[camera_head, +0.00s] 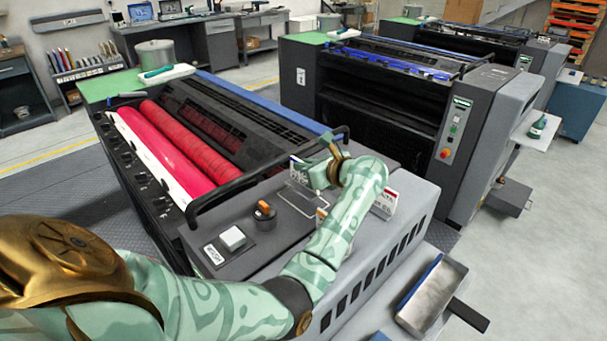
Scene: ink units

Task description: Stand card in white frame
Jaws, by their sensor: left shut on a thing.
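My left gripper (318,177) is over the flat top of the near press, its jaws mostly hidden by my own wrist and hand. It is shut on a small white card with dark markings (297,171), which shows at its left side, held tilted or upright; I cannot tell which. Below it a thin, pale rectangular outline (299,203) lies on the dark press top; I cannot tell if this is the white frame. My right gripper is out of view.
On the press top are a dark round knob with an orange part (264,210) and a pale square block (232,238) beside a small label. A black rail (235,185) runs along the red rollers (180,145). A grey tray (430,295) is at lower right.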

